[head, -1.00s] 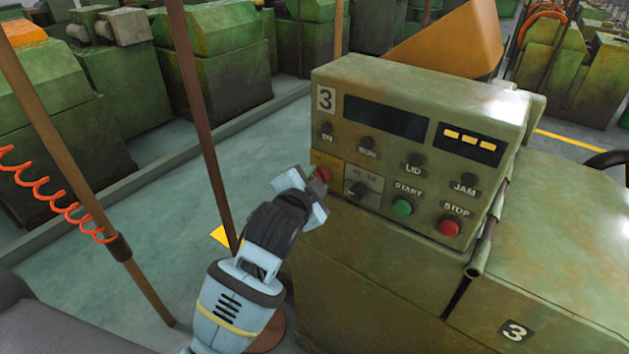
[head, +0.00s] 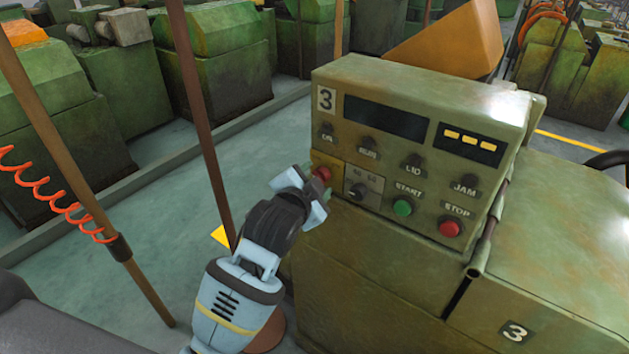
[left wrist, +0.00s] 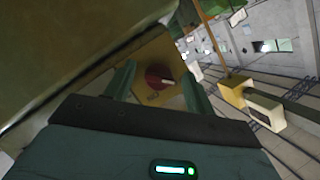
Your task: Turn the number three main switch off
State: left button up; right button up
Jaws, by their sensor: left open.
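The main switch is a red rotary knob (head: 322,173) on a yellow plate (head: 324,159) at the panel's lower left. In the left wrist view the red knob (left wrist: 157,76) shows a pale mark on its right side. My left gripper (head: 310,182) is open at the knob. In the left wrist view its fingers stand on either side of the knob; I cannot tell whether they touch it. My right gripper is not in view.
To the right of the knob are a small black selector (head: 357,190), a green START button (head: 402,207) and a red STOP button (head: 449,228). A brown pole (head: 203,120) stands left of my gripper. Clear floor (head: 130,240) lies left of the machine.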

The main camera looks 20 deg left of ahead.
pick_arm(q)
jog(key=v, duration=0.8)
jog(key=shift+w+f, duration=0.1)
jog(key=shift+f, duration=0.05)
dwell(0.5)
jog(key=s+a+f+n+g, duration=0.1)
jog(key=s+f+n, duration=0.1)
jog(key=s+f, duration=0.5)
jog(key=s+a+f+n+g+h, duration=0.1)
jog(key=s+f+g, duration=0.1)
jog(key=f, duration=0.9)
jog(key=s+f+n+g, duration=0.1)
jog(key=s+f+n, duration=0.1)
jog(key=s+f, duration=0.5)
jog(key=s+a+f+n+g, duration=0.1)
jog(key=s+a+f+n, duration=0.1)
jog(key=s+f, duration=0.7)
jog(key=shift+s+a+f+n, duration=0.4)
jog(key=shift+a+f, duration=0.05)
jog(key=shift+f, duration=0.05)
jog(key=shift+c, duration=0.4)
